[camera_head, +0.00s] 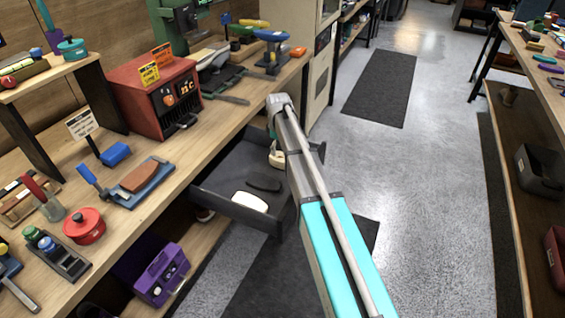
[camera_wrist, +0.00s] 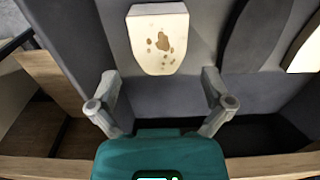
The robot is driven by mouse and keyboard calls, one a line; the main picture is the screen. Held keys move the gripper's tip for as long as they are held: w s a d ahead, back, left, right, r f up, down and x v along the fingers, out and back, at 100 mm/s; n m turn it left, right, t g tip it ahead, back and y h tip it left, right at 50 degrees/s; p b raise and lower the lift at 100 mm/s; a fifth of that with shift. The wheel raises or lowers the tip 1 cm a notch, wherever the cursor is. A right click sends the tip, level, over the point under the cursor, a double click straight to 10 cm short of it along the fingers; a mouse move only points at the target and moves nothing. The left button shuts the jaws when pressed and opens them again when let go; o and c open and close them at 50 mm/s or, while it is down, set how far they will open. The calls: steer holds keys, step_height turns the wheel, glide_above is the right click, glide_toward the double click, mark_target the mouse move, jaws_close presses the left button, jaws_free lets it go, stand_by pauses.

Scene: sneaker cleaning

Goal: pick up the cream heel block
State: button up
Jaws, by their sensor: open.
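The cream heel block (camera_wrist: 158,40), with brown stains on its face, lies in the open grey drawer (camera_wrist: 215,100). It shows at the top middle of the wrist view, straight ahead of my gripper (camera_wrist: 160,76). My gripper's two grey fingers are spread wide and nothing is between them. The block's rounded end points toward the gripper. In the head view a cream piece (camera_head: 277,158) shows beside my arm at the far side of the drawer (camera_head: 236,213). My arm hides most of my gripper there.
A dark sole-shaped piece (camera_wrist: 243,36) and a white piece (camera_wrist: 308,52) lie right of the block in the drawer. The drawer walls stand close around them. The workbench (camera_head: 150,207) above holds a red box (camera_head: 153,92) and several tools.

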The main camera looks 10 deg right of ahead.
mark_target(279, 156)
steer(key=shift+f, duration=0.15)
step_height(279, 156, down, 5)
steer(key=b, duration=0.5)
steer(key=shift+s+d, duration=0.15)
stand_by(0.7)
steer(key=c, duration=1)
steer(key=shift+o, duration=0.2)
steer(key=shift+r, duration=0.25)
step_height(279, 156, up, 2)
steer(key=shift+r+p, duration=0.1)
steer(key=shift+p, duration=1.1)
steer(key=s+r+p, duration=1)
steer(key=s, duration=0.4)
steer(key=shift+a+r, duration=0.2)
steer(key=shift+a, duration=0.1)
